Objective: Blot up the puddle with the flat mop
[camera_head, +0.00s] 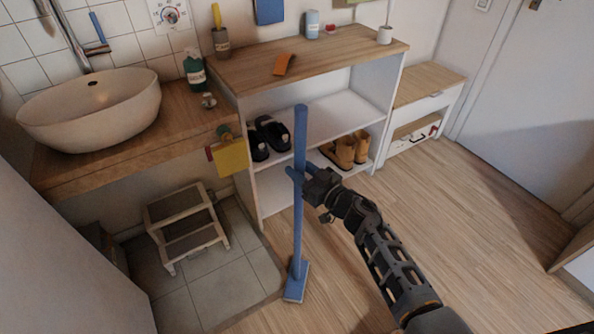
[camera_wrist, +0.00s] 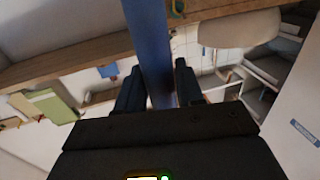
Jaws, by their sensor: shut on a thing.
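The flat mop (camera_head: 299,225) is blue, with a long upright handle and a flat rectangular head (camera_head: 296,282) low down near the edge between the grey tiles and the wooden floor. My gripper (camera_head: 301,176) is shut on the upper part of the handle. In the wrist view the blue handle (camera_wrist: 151,50) passes between the two dark fingers of my gripper (camera_wrist: 160,88). I cannot make out the puddle in either view. I cannot tell whether the mop head touches the floor.
A shelf unit (camera_head: 300,60) with shoes stands behind the mop. A washbasin (camera_head: 92,108) sits on a wooden counter at left, with a step stool (camera_head: 187,225) on the tiles below. A low bench (camera_head: 428,85) stands at the back right. Wooden floor (camera_head: 480,220) is clear at right.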

